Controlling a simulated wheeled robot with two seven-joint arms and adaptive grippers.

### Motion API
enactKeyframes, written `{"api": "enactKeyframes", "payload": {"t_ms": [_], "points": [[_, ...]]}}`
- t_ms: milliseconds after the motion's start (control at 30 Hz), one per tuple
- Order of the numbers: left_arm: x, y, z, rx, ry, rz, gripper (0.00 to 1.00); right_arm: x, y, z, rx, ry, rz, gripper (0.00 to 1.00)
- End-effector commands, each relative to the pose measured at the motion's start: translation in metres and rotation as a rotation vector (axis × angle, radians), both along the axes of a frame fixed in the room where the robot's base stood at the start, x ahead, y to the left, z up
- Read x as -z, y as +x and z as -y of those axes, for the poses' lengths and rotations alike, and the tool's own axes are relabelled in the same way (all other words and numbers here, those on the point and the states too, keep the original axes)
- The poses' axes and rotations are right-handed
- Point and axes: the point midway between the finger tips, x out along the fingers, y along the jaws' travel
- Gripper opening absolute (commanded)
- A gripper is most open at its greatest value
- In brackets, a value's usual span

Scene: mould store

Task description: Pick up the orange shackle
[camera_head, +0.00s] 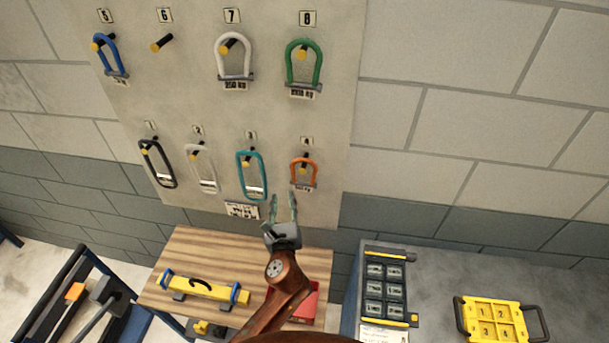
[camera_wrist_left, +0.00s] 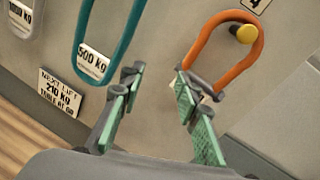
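The orange shackle (camera_head: 303,171) hangs on a yellow-tipped peg under label 4 on the wall board. It also shows in the left wrist view (camera_wrist_left: 233,72), its bow over the peg and its lower end near my fingers. My left gripper (camera_head: 284,205) is open and empty, just below and left of the shackle in the head view. In the left wrist view its green-padded fingers (camera_wrist_left: 158,95) stand apart, with the right finger overlapping the shackle's lower left end; I cannot tell whether they touch. My right gripper is not in view.
A teal shackle (camera_head: 252,175) hangs close left of the orange one. Other shackles, including a green one (camera_head: 303,64), hang around. Below stand a wooden table (camera_head: 190,248) with a yellow tool and a grey cabinet (camera_head: 450,265) with a yellow numbered plate (camera_head: 494,320).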

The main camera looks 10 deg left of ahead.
Motion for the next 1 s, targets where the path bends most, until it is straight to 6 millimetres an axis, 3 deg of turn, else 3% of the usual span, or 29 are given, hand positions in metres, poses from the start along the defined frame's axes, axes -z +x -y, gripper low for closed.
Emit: {"api": "enactKeyframes", "payload": {"t_ms": [100, 200, 767, 1000], "points": [[-0.029, 0.005, 0.020, 0.034, 0.159, 0.040, 0.30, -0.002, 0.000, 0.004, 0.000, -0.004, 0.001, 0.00], [-0.038, 0.010, 0.026, 0.043, 0.216, 0.053, 0.30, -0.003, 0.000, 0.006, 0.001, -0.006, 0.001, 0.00], [-0.045, 0.077, 0.019, 0.042, 0.222, 0.053, 0.30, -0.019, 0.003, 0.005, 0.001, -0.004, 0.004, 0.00], [-0.043, 0.085, 0.018, 0.044, 0.220, 0.052, 0.30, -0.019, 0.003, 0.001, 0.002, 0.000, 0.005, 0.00]]}}
